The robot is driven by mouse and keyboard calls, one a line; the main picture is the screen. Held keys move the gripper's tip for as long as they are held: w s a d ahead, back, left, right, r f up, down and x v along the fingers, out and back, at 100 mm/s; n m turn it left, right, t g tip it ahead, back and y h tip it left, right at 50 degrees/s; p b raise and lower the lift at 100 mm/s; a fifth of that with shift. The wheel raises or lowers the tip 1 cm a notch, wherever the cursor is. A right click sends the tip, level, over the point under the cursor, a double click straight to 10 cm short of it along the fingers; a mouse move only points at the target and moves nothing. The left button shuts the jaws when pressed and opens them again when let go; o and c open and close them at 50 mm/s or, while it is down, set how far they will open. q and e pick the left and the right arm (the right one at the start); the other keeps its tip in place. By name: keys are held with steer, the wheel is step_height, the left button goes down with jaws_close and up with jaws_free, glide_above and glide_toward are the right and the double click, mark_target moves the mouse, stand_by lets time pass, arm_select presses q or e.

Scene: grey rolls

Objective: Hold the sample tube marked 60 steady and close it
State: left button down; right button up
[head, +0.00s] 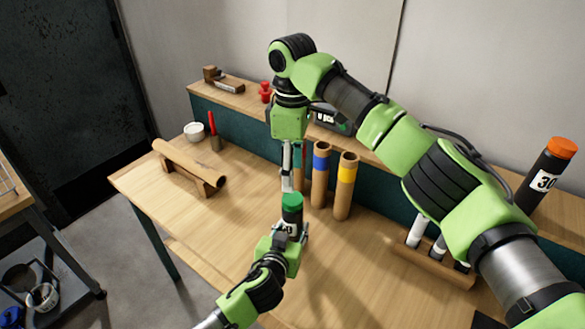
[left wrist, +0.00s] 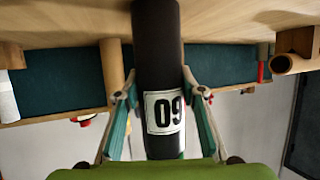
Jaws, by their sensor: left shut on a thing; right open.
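The sample tube marked 60 (head: 292,222) is black with a white label and stands upright above the table. It also shows in the left wrist view (left wrist: 158,60), where its number appears upside down. A green cap (head: 292,200) sits on its top; I cannot tell whether it is tight. My left gripper (head: 290,235) is shut on the tube, with a finger on each side of it in the left wrist view (left wrist: 160,95). My right gripper (head: 291,184) points down, open and empty, just above the cap.
Cardboard rolls with a blue band (head: 320,178) and a yellow band (head: 345,190) stand close behind on the right. A wooden rack (head: 432,264) holds white tubes. A tube marked 30 (head: 541,183) stands far right. A cardboard roll (head: 190,163) lies on a stand at left.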

mark_target(293, 198)
steer(key=shift+f, duration=4)
steer(key=c, duration=1.2)
steer(key=shift+o, duration=0.2)
steer(key=o, duration=1.3)
step_height(293, 198, up, 12)
